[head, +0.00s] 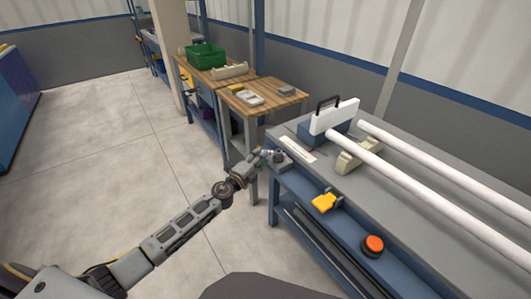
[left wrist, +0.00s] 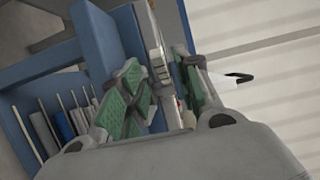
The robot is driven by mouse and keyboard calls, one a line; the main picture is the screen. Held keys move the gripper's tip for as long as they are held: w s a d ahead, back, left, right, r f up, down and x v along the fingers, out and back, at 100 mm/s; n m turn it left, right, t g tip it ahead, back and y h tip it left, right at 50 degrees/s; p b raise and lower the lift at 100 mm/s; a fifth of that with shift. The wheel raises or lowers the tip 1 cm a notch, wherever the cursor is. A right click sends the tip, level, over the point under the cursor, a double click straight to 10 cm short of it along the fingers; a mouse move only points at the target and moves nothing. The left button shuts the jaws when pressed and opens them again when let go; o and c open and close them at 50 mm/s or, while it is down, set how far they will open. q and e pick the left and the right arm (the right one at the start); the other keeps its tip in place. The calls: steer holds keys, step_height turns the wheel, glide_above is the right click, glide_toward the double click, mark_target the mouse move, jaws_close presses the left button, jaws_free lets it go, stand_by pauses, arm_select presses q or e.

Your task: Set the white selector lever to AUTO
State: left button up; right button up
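My left gripper (head: 262,157) is at the near left corner of the grey-topped workbench (head: 420,215), beside a small grey fitting (head: 280,159) on its front edge. In the left wrist view my left gripper (left wrist: 158,68) is open, with green pads on both fingers. A pale narrow strip with small marks (left wrist: 157,55) shows between the fingers; I cannot tell if they touch anything. I cannot make out the white selector lever or the AUTO mark clearly; the fingers may hide them. My right gripper is not in view.
A yellow part (head: 325,203) and an orange-red button (head: 374,243) sit on the bench front. Long white pipes (head: 430,190) rest on the top, near a white panel with a black handle (head: 335,115). A wooden table (head: 270,95) stands behind; floor at left is clear.

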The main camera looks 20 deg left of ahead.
mark_target(271, 152)
arm_select(q)
steer(key=shift+x, duration=2.15)
jaws_close()
